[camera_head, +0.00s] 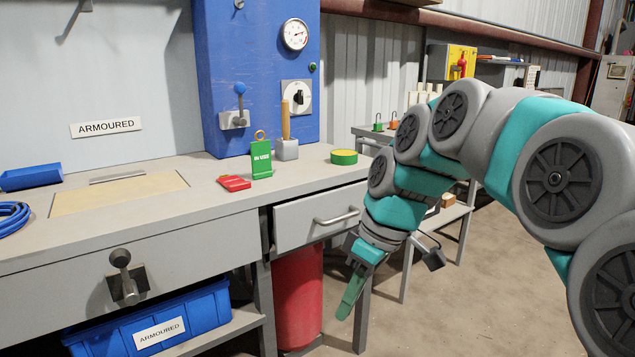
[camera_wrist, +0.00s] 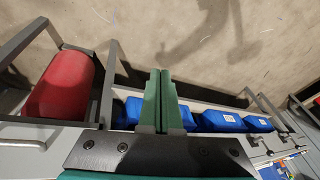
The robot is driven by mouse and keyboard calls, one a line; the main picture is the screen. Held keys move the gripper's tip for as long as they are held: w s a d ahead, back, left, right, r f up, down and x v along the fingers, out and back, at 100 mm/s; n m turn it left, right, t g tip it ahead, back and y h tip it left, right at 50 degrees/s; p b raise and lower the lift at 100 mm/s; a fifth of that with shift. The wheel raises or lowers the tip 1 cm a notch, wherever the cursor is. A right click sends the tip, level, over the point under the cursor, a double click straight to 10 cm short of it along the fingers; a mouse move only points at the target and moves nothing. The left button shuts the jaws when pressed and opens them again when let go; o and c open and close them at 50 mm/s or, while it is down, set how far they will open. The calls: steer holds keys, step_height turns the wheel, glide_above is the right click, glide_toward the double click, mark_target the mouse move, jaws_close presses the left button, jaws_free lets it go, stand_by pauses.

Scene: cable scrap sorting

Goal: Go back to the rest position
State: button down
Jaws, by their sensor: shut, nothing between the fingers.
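My gripper (camera_head: 351,292) hangs at the end of my bent arm, in front of the workbench and to the right of the red cylinder. Its fingers point down and a little left. In the wrist view the two green fingers (camera_wrist: 161,98) lie side by side, shut, with nothing between them. The gripper touches nothing that I can see.
The grey bench (camera_head: 215,168) has a slightly open drawer (camera_head: 300,222) near my gripper. Below are a red cylinder (camera_head: 298,295) and a blue ARMOURED bin (camera_head: 205,312). A green tag (camera_head: 261,160) stands on top. Open floor (camera_head: 480,300) lies right.

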steer(key=s+d+f+m+h, duration=0.1)
steer(key=s+d+f+m, duration=0.2)
steer(key=s, duration=0.4)
steer(key=s+d+f+m+g+h, duration=0.1)
steer(key=s+d+f+m, duration=0.2)
steer(key=s+f, duration=0.3)
steer(key=s+d+f+m+h+p, duration=0.1)
steer(key=s+d+f+m, duration=0.3)
steer(key=s, duration=0.6)
steer(key=shift+f+m+h, duration=0.4)
steer(key=shift+f+m, duration=0.05)
steer(key=shift+m, duration=0.25)
steer(key=shift+d, duration=0.1)
